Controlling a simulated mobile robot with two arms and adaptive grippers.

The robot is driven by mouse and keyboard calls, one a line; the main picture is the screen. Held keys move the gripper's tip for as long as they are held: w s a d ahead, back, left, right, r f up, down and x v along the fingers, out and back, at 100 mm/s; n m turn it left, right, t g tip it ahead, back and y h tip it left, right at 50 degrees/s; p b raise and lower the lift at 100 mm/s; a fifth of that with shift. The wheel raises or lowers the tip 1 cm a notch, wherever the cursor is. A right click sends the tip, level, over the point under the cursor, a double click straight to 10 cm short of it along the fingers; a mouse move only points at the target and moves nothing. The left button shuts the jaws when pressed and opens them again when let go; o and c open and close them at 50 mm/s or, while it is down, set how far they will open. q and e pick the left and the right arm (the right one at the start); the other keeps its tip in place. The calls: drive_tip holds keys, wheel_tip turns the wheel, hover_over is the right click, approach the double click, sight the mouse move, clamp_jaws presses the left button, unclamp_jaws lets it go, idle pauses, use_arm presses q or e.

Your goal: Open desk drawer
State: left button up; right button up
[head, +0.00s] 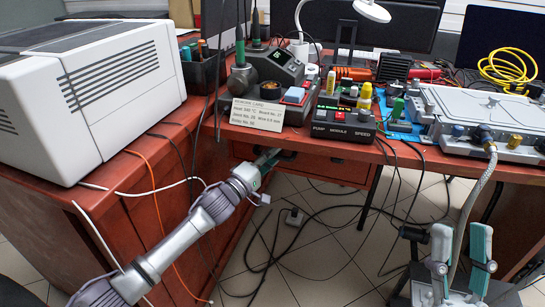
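The wooden desk (400,155) has a reddish-brown drawer front (325,168) below its front edge. Whether the drawer stands out at all is hard to tell. My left arm reaches up from the bottom left, and my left gripper (268,157) is at the left part of this drawer front, just under the desktop edge. Its fingertips are small and partly hidden, so I cannot tell whether they hold a handle. My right gripper (460,258) is at the bottom right, its two grey-and-teal fingers wide apart, away from the drawer.
A braided hose (475,192) hangs from a grey device (480,125) and passes between or behind my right fingers. A white printer-like box (90,95) stands left. A pump module (345,122) and a card (257,113) sit above the drawer. Black cables (285,250) lie on the tiled floor.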

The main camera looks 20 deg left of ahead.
use_arm(q)
clamp_jaws()
